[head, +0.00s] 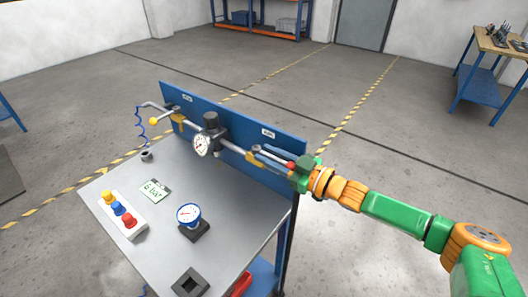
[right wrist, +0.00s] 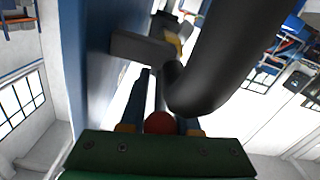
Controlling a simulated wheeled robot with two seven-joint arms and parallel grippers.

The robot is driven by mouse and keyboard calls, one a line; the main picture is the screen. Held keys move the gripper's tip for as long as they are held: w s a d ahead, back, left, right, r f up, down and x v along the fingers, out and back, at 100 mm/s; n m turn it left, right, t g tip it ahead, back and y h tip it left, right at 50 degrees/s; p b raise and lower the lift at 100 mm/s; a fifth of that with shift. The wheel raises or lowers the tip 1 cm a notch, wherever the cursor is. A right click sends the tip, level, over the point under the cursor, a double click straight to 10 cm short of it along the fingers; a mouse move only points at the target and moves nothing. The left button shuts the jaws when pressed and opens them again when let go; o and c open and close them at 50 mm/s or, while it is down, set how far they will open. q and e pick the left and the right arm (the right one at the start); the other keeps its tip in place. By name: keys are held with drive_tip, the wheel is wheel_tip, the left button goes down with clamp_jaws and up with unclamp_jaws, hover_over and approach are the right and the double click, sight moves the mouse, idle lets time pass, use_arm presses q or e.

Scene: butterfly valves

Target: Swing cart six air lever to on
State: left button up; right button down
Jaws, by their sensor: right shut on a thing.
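The cart (head: 150,232) has a grey top and a blue back panel (head: 222,110) carrying an air pipe with a black regulator (head: 211,122) and a round gauge (head: 201,145). Near the panel's right end, a lever with a red knob (head: 291,165) lies roughly along the pipe. My right gripper (head: 276,155) is at this lever, shut on it; the wrist view shows the red knob (right wrist: 159,122) between the fingers. The fingers partly hide the lever. A lever with a yellow knob (head: 154,121) is at the pipe's left end. My left gripper is out of view.
On the cart top are a white box with yellow, blue and red buttons (head: 123,215), a blue-rimmed gauge (head: 189,215), a green-lettered card (head: 155,190) and a dark square block (head: 190,283). A workbench (head: 495,48) stands at the far right. The floor behind the cart is clear.

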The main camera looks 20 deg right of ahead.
idle(0.4)
drive_tip(key=c, duration=0.9)
unclamp_jaws()
drive_tip(key=shift+w, duration=0.1)
drive_tip(key=shift+d, duration=0.1)
drive_tip(key=b+v, duration=0.2)
drive_tip(key=v, duration=0.5)
drive_tip(key=shift+f, duration=0.15)
